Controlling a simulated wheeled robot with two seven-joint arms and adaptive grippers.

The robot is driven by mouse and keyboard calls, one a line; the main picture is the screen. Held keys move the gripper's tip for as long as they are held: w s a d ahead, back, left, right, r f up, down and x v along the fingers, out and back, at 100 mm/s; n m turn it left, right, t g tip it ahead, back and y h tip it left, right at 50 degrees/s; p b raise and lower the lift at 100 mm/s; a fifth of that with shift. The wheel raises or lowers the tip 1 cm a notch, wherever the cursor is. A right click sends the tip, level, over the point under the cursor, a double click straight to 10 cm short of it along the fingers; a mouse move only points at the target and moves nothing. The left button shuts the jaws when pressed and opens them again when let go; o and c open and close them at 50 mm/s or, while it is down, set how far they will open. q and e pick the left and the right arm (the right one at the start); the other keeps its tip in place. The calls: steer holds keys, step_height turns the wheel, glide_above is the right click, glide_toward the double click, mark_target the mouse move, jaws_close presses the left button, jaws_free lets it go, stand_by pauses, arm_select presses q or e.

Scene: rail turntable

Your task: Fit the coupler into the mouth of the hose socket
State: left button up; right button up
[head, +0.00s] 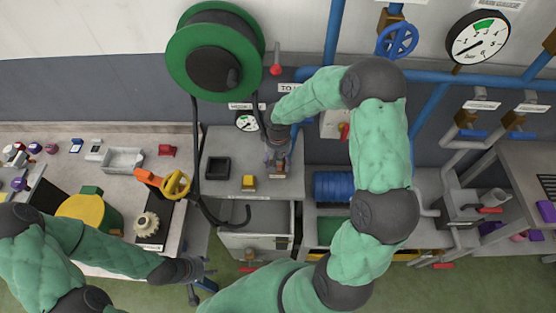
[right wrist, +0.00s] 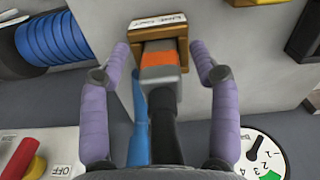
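A grey coupler (right wrist: 160,62) with an orange band sits at the mouth of a brown socket (right wrist: 157,32) with a white label. How deep it sits cannot be told. A dark hose (right wrist: 165,130) runs from it back towards my right wrist. My right gripper (right wrist: 158,52) has its fingers spread, one on each side of the coupler, with visible gaps. In the head view my right gripper (head: 278,158) points down at the grey cabinet, and mostly hides coupler and socket. My left gripper (head: 205,273) is empty, fingers apart, low and left of the cabinet.
A green hose reel (head: 214,52) hangs on the wall, with a black hose looping down left of the cabinet (head: 222,180). A yellow valve wheel (head: 177,184) stands on the left bench. A blue coil (head: 333,187) lies right of the cabinet. A gauge (right wrist: 259,160) shows near my right gripper.

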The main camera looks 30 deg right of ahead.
steer(key=shift+r, duration=0.25)
step_height(320, 180, up, 7)
steer(key=shift+r+p, duration=0.2)
steer(key=shift+p, duration=0.2)
stand_by(0.6)
